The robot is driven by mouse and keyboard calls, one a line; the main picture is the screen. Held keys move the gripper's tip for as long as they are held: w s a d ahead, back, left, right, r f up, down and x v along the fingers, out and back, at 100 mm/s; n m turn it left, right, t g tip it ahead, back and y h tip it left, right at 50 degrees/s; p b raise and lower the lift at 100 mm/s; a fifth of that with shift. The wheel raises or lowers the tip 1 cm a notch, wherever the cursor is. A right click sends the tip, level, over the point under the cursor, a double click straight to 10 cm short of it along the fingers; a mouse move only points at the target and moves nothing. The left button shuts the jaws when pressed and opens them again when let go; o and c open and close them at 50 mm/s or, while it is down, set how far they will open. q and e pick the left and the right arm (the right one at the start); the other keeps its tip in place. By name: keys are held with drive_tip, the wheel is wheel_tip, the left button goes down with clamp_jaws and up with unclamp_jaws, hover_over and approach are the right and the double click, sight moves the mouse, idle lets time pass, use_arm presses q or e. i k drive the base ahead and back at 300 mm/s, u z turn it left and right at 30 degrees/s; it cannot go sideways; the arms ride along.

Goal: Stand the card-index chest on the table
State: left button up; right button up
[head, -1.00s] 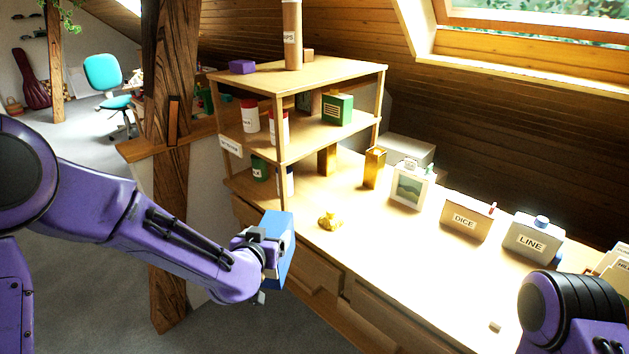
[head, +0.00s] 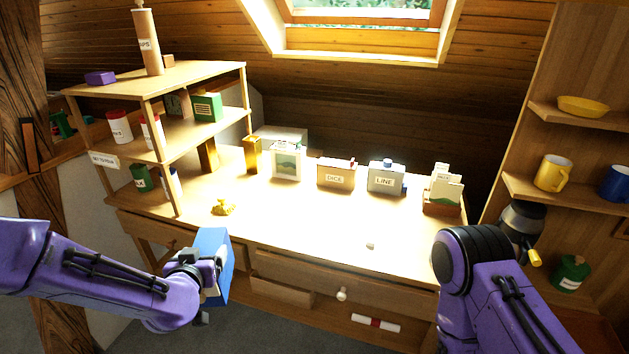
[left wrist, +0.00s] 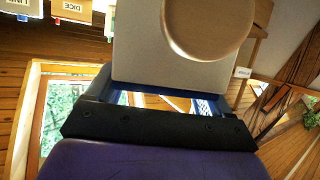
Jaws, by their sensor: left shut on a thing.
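A blue box, which I take to be the card-index chest (head: 219,262), is held in my left gripper (head: 200,277) in front of the table's (head: 300,222) front left edge, apart from the tabletop as far as I can tell. In the left wrist view a pale flat face of the held thing (left wrist: 150,58) with a round tan knob (left wrist: 208,22) fills the upper middle, with blue edges beside my gripper (left wrist: 160,110). The fingertips are mostly hidden. My right arm comes in at the lower right; its gripper does not show.
A gold lump (head: 223,207) lies near the table's left front. A shelf unit (head: 160,75) stands at its left end. A DICE box (head: 336,174), a LINE box (head: 386,178) and a file holder (head: 443,195) line the back. A small pale piece (head: 370,245) lies front right; the middle is clear.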

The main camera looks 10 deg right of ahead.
sight(276, 214)
drive_tip(key=z, duration=0.55)
drive_tip(key=i, duration=1.2)
drive_tip(key=z, duration=0.15)
